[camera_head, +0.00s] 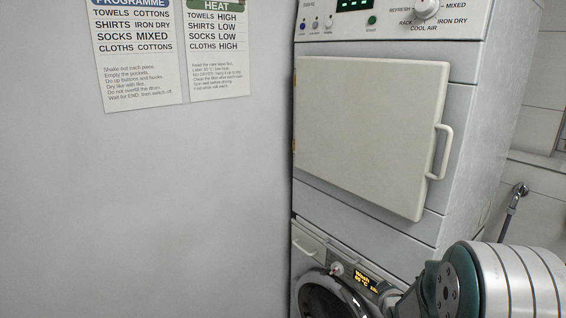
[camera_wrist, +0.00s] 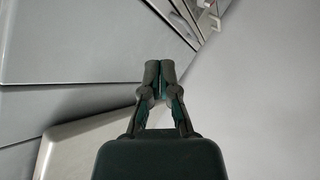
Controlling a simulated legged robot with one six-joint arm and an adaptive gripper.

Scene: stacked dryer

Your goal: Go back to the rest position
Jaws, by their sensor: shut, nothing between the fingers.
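My gripper (camera_wrist: 160,72) shows in the wrist view with its two fingers together and nothing between them. It is apart from the machine fronts behind it.
A washing machine (camera_head: 310,262) with a lit display stands below the dryer. Two paper charts, programme (camera_head: 138,60) and heat (camera_head: 216,55), hang on the grey wall at left. A hose fitting (camera_head: 514,205) is on the tiled wall at right. The area before the grey wall looks clear.

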